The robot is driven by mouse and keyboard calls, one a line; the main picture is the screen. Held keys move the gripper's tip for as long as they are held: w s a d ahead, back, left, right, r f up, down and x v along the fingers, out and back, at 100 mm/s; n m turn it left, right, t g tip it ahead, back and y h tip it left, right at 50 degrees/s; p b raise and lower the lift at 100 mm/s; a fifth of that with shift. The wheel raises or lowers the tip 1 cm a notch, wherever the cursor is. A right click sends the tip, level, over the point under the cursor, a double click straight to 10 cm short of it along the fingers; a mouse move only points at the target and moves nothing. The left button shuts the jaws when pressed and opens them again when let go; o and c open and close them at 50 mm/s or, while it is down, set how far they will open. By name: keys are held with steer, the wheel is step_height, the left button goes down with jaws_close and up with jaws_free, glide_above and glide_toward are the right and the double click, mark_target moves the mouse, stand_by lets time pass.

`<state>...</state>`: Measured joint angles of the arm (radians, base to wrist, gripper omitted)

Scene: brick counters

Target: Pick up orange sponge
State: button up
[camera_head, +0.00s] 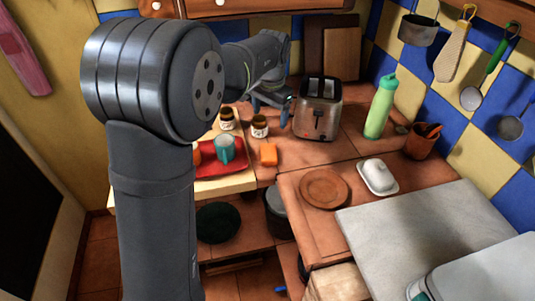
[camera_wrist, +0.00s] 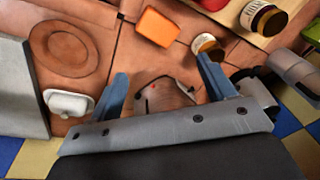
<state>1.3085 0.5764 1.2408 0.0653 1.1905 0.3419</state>
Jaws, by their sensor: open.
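The orange sponge (camera_head: 268,154) lies on the tiled counter just right of the red tray. It also shows at the top middle of the wrist view (camera_wrist: 158,26), clear of the fingers. My gripper (camera_head: 272,100) is above the counter behind the sponge, left of the toaster. In the wrist view its two blue fingers (camera_wrist: 165,82) are spread apart, with nothing held between them. The sponge is fully uncovered in both views.
Two dark-lidded jars, one by the sponge (camera_head: 260,127) and one behind the tray (camera_head: 227,119), stand close by. The red tray (camera_head: 222,170) holds a teal mug (camera_head: 225,148). A toaster (camera_head: 318,108), green bottle (camera_head: 381,105), round wooden plate (camera_head: 324,188) and white butter dish (camera_head: 378,176) are to the right.

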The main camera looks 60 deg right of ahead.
steer(key=a+n, duration=0.1)
steer(key=n, duration=0.3)
steer(key=n+t+h, duration=0.1)
steer(key=n+h, duration=0.1)
steer(key=n, duration=0.2)
glide_above(269, 152)
steer(key=a, duration=0.2)
steer(key=f, duration=1.2)
steer(key=shift+s+d+f, duration=0.2)
steer(key=shift+s, duration=0.2)
steer(key=shift+x, duration=2.7)
steer(key=shift+s, duration=0.1)
steer(key=c, duration=1)
steer(key=shift+r, duration=0.1)
step_height(269, 152, up, 4)
steer(key=shift+r, duration=0.1)
steer(key=s+r, duration=0.2)
steer(key=s, duration=0.1)
steer(key=s+a+r, duration=0.1)
steer(key=s+r, duration=0.1)
steer(key=s, duration=0.2)
steer(key=s+a+r, duration=0.1)
steer(key=s+r, duration=0.1)
steer(key=s, duration=0.2)
steer(key=shift+s+a+r, duration=0.2)
steer(key=shift+a+r, duration=0.05)
steer(key=shift+r, duration=0.1)
